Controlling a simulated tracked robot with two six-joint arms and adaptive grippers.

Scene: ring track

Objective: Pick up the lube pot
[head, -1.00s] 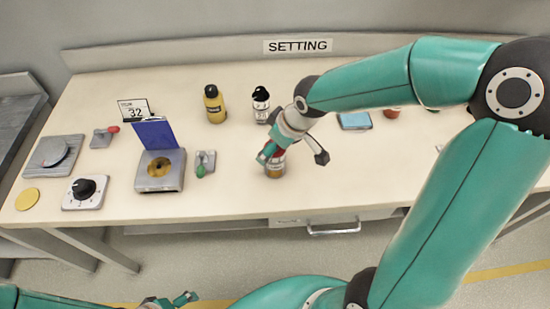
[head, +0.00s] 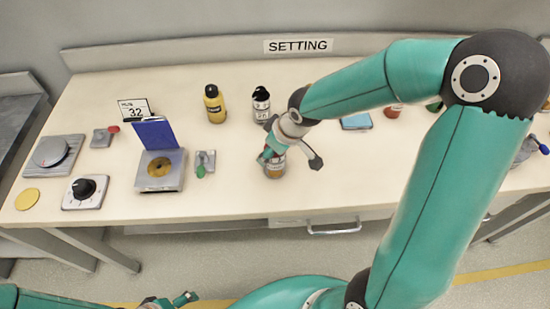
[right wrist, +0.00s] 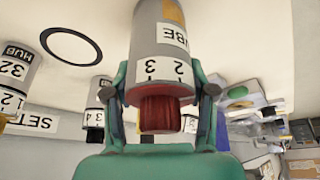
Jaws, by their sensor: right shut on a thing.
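The lube pot (head: 275,170) is a small grey pot with a red end, standing near the front edge of the table in the head view. In the right wrist view the lube pot (right wrist: 160,45) appears upside down, its white labels showing part of "LUBE" and digits. My right gripper (head: 272,155) is shut on it, with a finger on each side of the red end in the wrist view (right wrist: 162,100). I cannot tell whether the pot touches the table. My left gripper (head: 172,301) is at the bottom edge of the head view, partly cut off, away from the table.
A grey device with a raised blue lid (head: 160,170) and a black-knobbed dial box (head: 85,192) are to the left. A blue-topped box (head: 356,121) lies to the right.

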